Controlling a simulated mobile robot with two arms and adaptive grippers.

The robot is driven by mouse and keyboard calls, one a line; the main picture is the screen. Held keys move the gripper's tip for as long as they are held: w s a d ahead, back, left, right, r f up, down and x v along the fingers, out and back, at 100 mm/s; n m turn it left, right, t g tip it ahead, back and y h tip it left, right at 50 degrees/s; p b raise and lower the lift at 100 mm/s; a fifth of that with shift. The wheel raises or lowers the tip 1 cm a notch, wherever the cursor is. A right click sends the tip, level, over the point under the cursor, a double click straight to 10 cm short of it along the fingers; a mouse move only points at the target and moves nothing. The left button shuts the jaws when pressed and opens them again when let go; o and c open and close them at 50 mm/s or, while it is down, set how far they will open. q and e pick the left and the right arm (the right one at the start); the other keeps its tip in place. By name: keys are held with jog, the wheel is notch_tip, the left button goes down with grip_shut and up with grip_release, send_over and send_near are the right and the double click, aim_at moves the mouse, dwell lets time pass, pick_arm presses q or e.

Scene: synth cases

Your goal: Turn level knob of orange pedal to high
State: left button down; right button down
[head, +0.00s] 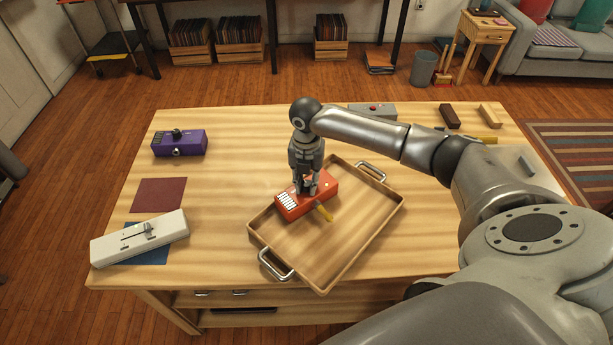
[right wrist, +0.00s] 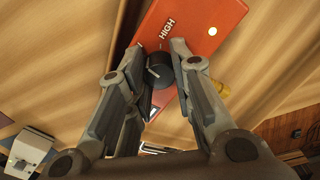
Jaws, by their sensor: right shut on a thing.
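The orange pedal (head: 290,208) lies in the wooden tray (head: 318,262), toward its upper left. My right gripper (head: 307,188) is over the pedal, pointing down, with its fingers at the pedal's top. In the right wrist view the black level knob (right wrist: 160,69) sits between the two fingertips, and they are shut on it. The word HIGH shows on the orange face (right wrist: 205,30) just above the knob there. The fingers hide part of the knob, and I cannot tell its setting. My left gripper is not in view.
A purple pedal (head: 180,143) stands at the table's back left. A white device with a slider (head: 140,238) overlaps a blue mat (head: 150,256). A maroon mat (head: 158,195) lies bare. A grey box (head: 372,110) and small blocks (head: 449,116) are at the back right.

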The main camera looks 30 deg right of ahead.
jog(key=m+p, duration=0.1)
jog(key=p, duration=0.1)
jog(key=m+p, duration=0.1)
jog(key=m, duration=0.1)
jog(key=m+p, duration=0.2)
jog(key=shift+r+p, duration=0.25)
jog(key=shift+p, duration=0.05)
jog(key=m+p, duration=0.2)
jog(key=shift+m, duration=0.4)
jog(key=shift+f+m+p, duration=0.15)
jog(key=shift+m+p, duration=0.5)
jog(key=shift+m, duration=0.45)
jog(key=c, duration=1.2)
grip_release()
